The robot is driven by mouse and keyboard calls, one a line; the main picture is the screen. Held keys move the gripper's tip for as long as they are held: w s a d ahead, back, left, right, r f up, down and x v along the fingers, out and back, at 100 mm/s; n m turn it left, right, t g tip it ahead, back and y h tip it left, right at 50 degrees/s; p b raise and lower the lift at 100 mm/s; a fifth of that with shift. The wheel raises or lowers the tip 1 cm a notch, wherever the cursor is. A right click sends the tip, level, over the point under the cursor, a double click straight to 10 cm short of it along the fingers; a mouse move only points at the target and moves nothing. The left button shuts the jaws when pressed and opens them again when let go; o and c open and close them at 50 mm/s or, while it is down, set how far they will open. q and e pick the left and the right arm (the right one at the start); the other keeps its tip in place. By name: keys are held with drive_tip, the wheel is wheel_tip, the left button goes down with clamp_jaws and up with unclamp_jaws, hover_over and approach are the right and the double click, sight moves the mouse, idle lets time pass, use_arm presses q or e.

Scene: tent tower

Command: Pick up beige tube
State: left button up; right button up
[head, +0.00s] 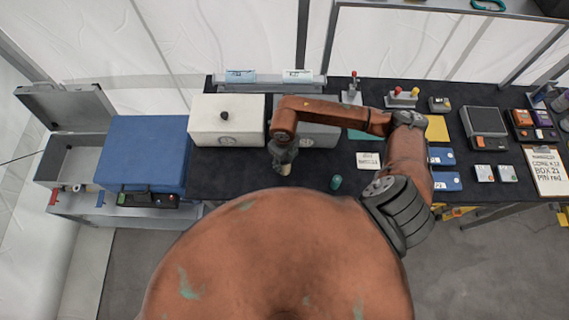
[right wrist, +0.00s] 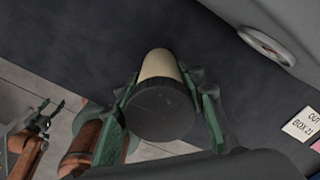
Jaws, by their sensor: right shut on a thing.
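The beige tube (right wrist: 158,66) has a dark round end cap facing the right wrist camera. My right gripper (right wrist: 162,108) has its green fingers on both sides of that cap and is shut on the tube. In the head view the right gripper (head: 284,163) points down over the dark table, and only a small beige end of the tube (head: 285,169) shows below it. I cannot tell whether the tube touches the table. My left gripper (right wrist: 52,114) shows at the left of the right wrist view with its fingers apart and empty; the head view does not show it.
A teal cylinder (head: 336,183) stands right of the held tube. A white box (head: 227,120) and a grey box (head: 318,136) stand behind. A blue case (head: 146,152) and an open grey case (head: 70,158) are at left. Cards and devices crowd the right; bare table lies around the gripper.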

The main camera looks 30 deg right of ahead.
drive_tip(key=c, duration=0.4)
drive_tip(key=shift+r, duration=0.2)
